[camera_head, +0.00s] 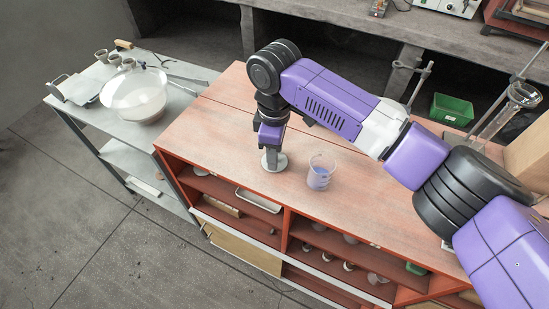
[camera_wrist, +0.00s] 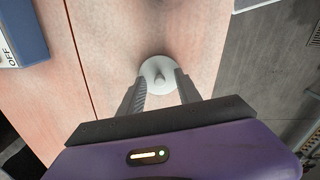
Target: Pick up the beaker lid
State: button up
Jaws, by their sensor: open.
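The beaker lid (camera_head: 281,163) is a pale grey disc lying on the reddish bench top. In the wrist view the lid (camera_wrist: 158,72) shows a small round knob at its middle. My gripper (camera_head: 272,160) points down at the lid in the head view and hides part of it. In the wrist view my gripper (camera_wrist: 160,88) is open, with one finger on each side of the lid's near part and the knob between them. I cannot tell if the fingers touch the lid. A clear beaker (camera_head: 321,172) with bluish liquid stands upright just right of the lid.
A grey side table (camera_head: 185,98) at left holds a large glass bowl (camera_head: 138,95) and small cups. A glass cylinder on a stand (camera_head: 490,128) and a green bin (camera_head: 451,109) are at right. A blue box marked OFF (camera_wrist: 22,35) shows in the wrist view.

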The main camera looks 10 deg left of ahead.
jog(key=shift+c, duration=0.4)
grip_shut()
notch_tip(320, 180, up, 23)
jog(key=p, duration=0.4)
dwell(0.7)
